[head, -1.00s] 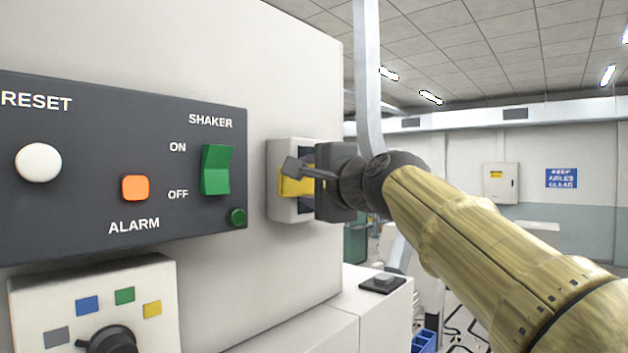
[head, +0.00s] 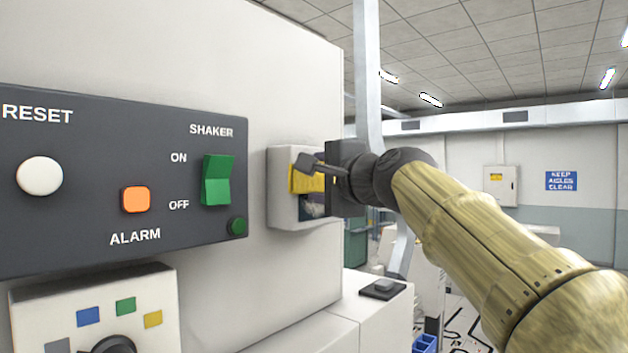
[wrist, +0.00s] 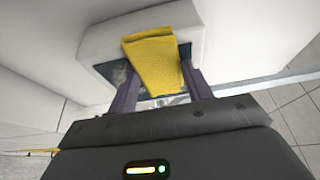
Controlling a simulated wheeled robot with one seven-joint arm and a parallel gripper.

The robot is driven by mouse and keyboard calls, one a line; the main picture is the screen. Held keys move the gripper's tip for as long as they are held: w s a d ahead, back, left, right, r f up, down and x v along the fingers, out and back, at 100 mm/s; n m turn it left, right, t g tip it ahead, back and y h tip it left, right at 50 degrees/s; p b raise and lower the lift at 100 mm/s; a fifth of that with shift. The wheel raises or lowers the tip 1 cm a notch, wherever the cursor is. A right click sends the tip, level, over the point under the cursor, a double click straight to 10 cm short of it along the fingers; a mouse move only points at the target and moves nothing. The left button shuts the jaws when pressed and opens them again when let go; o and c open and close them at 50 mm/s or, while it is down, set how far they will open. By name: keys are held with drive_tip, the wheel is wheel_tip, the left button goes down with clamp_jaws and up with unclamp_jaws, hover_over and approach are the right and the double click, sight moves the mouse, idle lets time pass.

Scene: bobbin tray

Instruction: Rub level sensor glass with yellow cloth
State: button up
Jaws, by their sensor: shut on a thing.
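The yellow cloth (head: 308,180) is held in my gripper (head: 316,166) at the front of a pale sensor housing (head: 282,210). In the wrist view the folded cloth (wrist: 155,62) sits between the two dark fingers of my gripper (wrist: 156,82), which is shut on it. The cloth lies over the upper part of the dark level sensor glass (head: 312,206); whether it presses on the glass I cannot tell. A grey, smudged-looking lower part of the glass shows below the cloth. In the wrist view the glass (wrist: 118,76) shows beside the cloth.
Left of the housing is a dark panel (head: 90,235) with a green shaker switch (head: 216,180), an orange alarm button (head: 136,199) and a white reset button (head: 39,176). A box with a dark knob (head: 113,345) is below. Open room lies to the right.

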drive_tip(key=shift+w+d, duration=0.45)
drive_tip(key=shift+w, duration=0.15)
drive_tip(key=shift+w+d, duration=1.15)
drive_tip(key=shift+w, duration=0.3)
drive_tip(key=shift+w, duration=0.1)
drive_tip(key=w+d, duration=0.2)
drive_tip(key=shift+w+d, duration=0.1)
drive_tip(key=shift+w, duration=0.25)
drive_tip(key=shift+d, duration=0.1)
drive_tip(key=shift+s+d+b, duration=0.55)
drive_tip(key=shift+s+d, duration=0.4)
drive_tip(key=shift+d, duration=0.2)
drive_tip(key=shift+s+d+b, duration=0.5)
drive_tip(key=shift+s+d, duration=0.4)
drive_tip(key=shift+d, duration=0.2)
